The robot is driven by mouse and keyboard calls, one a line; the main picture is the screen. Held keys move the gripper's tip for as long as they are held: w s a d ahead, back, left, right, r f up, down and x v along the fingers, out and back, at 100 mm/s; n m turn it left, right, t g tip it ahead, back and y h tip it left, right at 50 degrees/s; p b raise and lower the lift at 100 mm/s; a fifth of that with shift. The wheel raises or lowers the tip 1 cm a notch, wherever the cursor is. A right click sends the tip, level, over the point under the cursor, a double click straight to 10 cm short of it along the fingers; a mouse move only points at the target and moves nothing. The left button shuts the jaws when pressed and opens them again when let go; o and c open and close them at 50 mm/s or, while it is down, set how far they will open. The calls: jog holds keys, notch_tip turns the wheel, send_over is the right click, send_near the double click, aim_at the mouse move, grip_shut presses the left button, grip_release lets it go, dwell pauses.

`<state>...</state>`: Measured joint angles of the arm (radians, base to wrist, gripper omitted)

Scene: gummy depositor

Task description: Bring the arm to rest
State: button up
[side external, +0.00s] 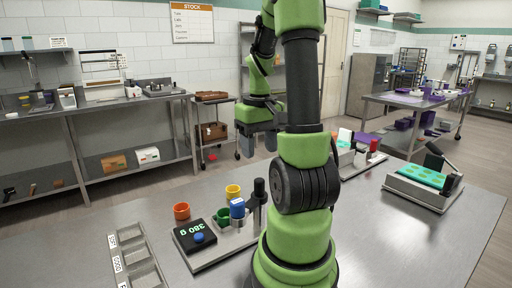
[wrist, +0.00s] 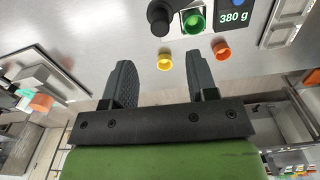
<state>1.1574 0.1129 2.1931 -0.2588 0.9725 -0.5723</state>
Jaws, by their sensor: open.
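My gripper (wrist: 162,84) is open and empty, its two dark fingers spread apart in the wrist view. In the side external view my gripper (side external: 259,145) hangs above and behind the steel worktable (side external: 400,245), partly hidden by my own arm. Nothing is between the fingers and they touch nothing that I can see.
A compartment tray (side external: 138,262) lies at the left. A machine with a teal mould (side external: 421,176) stands at the right.

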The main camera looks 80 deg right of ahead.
jog(key=shift+w, duration=0.1)
jog(key=w+a+r+n+t+h, duration=0.1)
jog(key=w+a+r+n+t, duration=0.1)
jog(key=w+a+r, duration=0.3)
jog(key=w+a+r+n+t, duration=0.1)
jog(key=w+a+t, duration=0.15)
jog(key=a, duration=0.45)
jog(key=s+a+r+n+t+y, duration=0.2)
jog(key=a+r+y, duration=0.1)
jog(key=a, duration=0.8)
jog(key=shift+n+t, duration=0.3)
jog(key=shift+t, duration=0.05)
